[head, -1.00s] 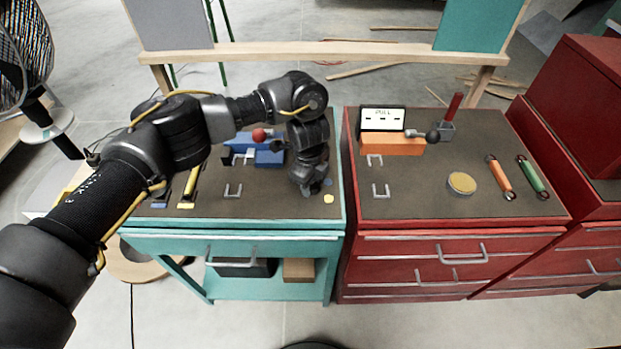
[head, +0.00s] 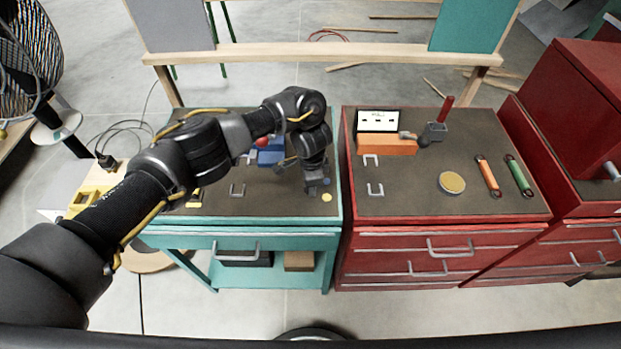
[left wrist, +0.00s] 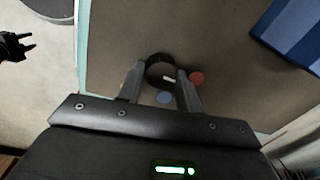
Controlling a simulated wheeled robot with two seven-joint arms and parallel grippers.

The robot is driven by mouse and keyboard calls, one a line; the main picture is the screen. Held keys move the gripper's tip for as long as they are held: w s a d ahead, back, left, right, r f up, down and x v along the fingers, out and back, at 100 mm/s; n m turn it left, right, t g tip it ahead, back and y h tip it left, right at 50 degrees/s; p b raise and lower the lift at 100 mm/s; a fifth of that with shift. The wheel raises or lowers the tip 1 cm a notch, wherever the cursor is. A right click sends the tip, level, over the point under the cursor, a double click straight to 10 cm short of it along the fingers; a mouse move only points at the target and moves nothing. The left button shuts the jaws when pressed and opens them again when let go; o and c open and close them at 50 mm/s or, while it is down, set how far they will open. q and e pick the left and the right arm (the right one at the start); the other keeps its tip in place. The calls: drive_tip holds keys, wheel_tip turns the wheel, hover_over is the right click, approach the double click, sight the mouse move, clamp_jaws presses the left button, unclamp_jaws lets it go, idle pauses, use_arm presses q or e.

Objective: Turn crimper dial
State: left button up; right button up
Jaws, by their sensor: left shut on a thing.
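The dial is a small black round knob with a white mark (left wrist: 160,69), on the brown top of the teal bench. In the left wrist view my left gripper (left wrist: 164,82) is shut on it, one finger on each side. In the head view my left gripper (head: 316,188) points down near the bench's front right corner and hides the dial; a yellow disc (head: 327,198) is close by. A black two-pronged shape, apparently my right gripper (left wrist: 28,46), shows with prongs apart at the left wrist view's edge.
A blue device (head: 268,156) stands behind my left gripper, partly hidden by my arm. The red cabinet (head: 400,207) to the right carries an orange device (head: 386,145), a yellow-topped disc (head: 452,182), and orange (head: 487,175) and green (head: 518,174) cylinders.

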idle(0.3)
use_arm(q)
drive_tip(key=o, duration=1)
drive_tip(key=shift+r, duration=0.1)
wheel_tip(320, 180, up, 10)
drive_tip(key=p, duration=0.3)
drive_tip(key=shift+s+r, duration=0.25)
drive_tip(key=shift+s, duration=0.05)
